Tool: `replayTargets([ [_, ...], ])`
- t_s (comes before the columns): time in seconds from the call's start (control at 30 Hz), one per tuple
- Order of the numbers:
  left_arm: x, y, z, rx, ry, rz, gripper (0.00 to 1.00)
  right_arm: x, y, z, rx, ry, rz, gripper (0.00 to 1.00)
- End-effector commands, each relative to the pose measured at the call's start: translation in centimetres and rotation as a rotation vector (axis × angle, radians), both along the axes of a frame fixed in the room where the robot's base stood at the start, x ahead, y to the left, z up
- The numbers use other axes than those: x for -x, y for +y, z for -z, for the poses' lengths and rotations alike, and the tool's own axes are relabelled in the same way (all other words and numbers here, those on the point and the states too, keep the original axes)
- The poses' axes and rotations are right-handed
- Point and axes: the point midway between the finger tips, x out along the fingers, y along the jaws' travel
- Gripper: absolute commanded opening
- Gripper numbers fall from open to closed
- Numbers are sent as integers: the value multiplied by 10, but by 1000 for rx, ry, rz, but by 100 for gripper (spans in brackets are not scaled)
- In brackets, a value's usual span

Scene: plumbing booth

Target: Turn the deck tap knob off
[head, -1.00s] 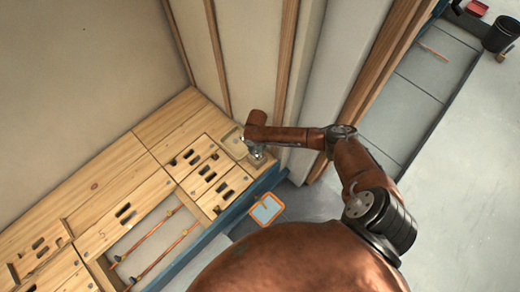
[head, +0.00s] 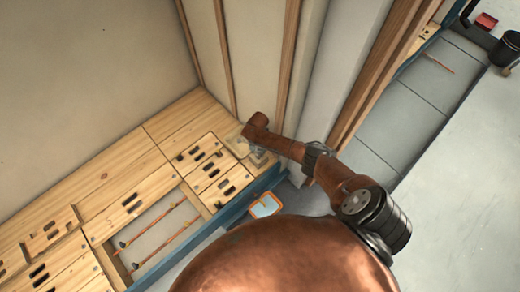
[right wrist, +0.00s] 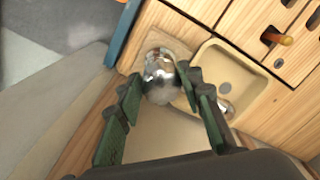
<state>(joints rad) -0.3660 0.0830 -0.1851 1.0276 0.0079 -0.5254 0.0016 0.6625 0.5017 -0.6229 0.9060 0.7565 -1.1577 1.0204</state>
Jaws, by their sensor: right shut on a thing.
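The deck tap (right wrist: 158,62) is a shiny metal fitting on the wooden deck beside a small cream basin (right wrist: 228,78) in the right wrist view. Its rounded knob (right wrist: 160,95) lies between the two dark green fingers of my right gripper (right wrist: 158,84), which is shut on it. In the head view my right gripper (head: 258,157) is at the far right corner of the wooden bench, small and partly hidden under my arm. The knob's exact angle cannot be told. My left gripper is not in view.
The wooden bench (head: 165,125) has slotted panels and an open bay with copper pipes (head: 160,238). A wall stands close behind the tap. An orange-rimmed tablet-like object (head: 266,205) is by the blue front edge. A black bucket (head: 504,48) stands far right.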

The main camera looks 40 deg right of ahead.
Motion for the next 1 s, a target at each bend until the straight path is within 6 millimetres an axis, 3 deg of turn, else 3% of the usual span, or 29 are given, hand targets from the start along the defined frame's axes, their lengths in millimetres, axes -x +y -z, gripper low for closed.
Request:
replayTargets([
  [0.2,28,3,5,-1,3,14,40,0,4,-2,-5,2,210,10],
  [0.5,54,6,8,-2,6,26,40,-1,4,-1,-4,3,494,10],
  [1.0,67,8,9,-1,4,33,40,-2,3,0,-2,2,870,10],
])
